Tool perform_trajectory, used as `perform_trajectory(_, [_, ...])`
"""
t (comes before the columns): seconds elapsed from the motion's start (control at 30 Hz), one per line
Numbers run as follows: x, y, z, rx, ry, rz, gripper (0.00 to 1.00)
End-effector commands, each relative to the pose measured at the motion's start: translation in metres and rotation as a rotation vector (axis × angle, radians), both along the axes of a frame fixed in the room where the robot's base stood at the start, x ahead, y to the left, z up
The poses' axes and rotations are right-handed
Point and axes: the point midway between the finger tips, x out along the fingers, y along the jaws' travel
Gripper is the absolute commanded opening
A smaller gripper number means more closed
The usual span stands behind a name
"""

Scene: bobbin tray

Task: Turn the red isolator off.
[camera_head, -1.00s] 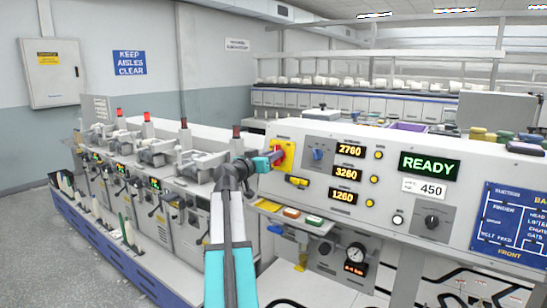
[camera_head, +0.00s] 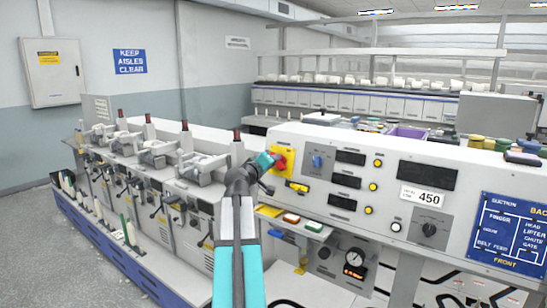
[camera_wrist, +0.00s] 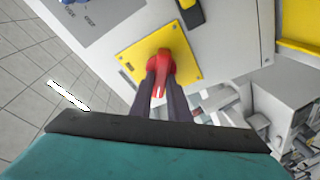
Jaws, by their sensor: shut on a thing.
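The red isolator (camera_wrist: 160,66) is a red rotary handle on a yellow plate (camera_wrist: 184,42) on the grey control panel. My gripper (camera_wrist: 160,90) is shut on the red handle, one dark finger on each side of it. In the head view the red isolator (camera_head: 281,161) shows at the panel's left end, partly covered by my gripper (camera_head: 272,165). The panel's displays (camera_head: 427,175) are dark.
A row of machine units (camera_head: 150,185) stands to the left. Grey floor (camera_head: 40,255) is clear at the far left.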

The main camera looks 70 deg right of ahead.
Motion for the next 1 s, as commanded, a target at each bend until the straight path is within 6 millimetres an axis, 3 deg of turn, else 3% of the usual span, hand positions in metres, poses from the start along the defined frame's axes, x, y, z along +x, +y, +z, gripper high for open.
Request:
perform_trajectory(0.6, [-0.0012,0.0004,0.0031,0.121,0.446,0.112,0.00])
perform_trajectory(1.0, [-0.0009,0.0003,-0.0010,0.166,0.614,0.156,0.00])
